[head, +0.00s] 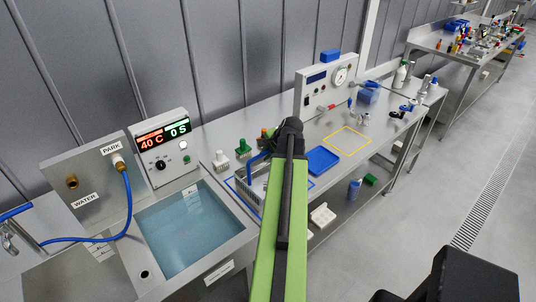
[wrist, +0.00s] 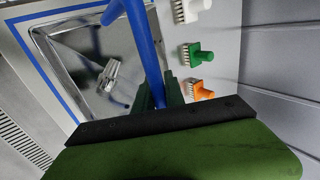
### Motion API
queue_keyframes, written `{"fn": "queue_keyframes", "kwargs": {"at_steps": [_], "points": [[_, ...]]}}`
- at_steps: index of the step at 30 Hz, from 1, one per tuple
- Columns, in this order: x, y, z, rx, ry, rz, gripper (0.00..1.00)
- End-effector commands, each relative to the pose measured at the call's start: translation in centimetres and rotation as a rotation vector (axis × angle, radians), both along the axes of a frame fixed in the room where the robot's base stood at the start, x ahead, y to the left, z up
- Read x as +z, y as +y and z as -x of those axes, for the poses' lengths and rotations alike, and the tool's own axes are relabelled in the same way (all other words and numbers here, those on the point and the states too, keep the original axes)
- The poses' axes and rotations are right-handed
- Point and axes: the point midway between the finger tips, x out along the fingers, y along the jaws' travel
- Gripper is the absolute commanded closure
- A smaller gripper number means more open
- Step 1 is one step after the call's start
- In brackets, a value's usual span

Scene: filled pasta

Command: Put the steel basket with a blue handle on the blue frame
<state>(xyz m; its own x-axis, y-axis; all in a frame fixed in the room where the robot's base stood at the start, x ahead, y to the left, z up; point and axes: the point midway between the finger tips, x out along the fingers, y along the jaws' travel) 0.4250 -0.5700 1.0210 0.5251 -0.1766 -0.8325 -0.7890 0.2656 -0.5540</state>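The steel basket (head: 252,189) with a blue handle (head: 259,158) is over the blue frame (head: 233,190) on the bench, left of my arm. In the wrist view the basket (wrist: 45,45) lies inside the blue frame line (wrist: 37,67), with a shiny metal part (wrist: 108,77) in it. The blue handle (wrist: 146,50) rises between the dark green fingers of my gripper (wrist: 158,93), which sit close on both sides of it. My gripper (head: 284,140) is partly hidden by my arm in the head view. I cannot tell whether the basket touches the bench.
Green (wrist: 197,53), orange (wrist: 203,90) and white (wrist: 190,8) brushes stand beside the basket by the wall. A water bath (head: 190,230) is at left. A blue tray (head: 322,160) and a yellow frame (head: 350,140) lie right of my arm. A gauge panel (head: 325,84) stands behind.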

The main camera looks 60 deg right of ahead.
Motion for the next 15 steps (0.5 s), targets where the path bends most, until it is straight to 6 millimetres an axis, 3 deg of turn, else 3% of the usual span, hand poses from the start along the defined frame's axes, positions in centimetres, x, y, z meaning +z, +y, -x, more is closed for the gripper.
{"fn": "queue_keyframes", "kwargs": {"at_steps": [1,5,15], "points": [[0.0,0.01,-0.02,0.0,0.0,0.0,0.79],[0.01,0.01,-0.02,0.0,0.0,0.0,0.64],[0.28,0.03,-0.04,0.0,0.0,0.0,0.64]]}}
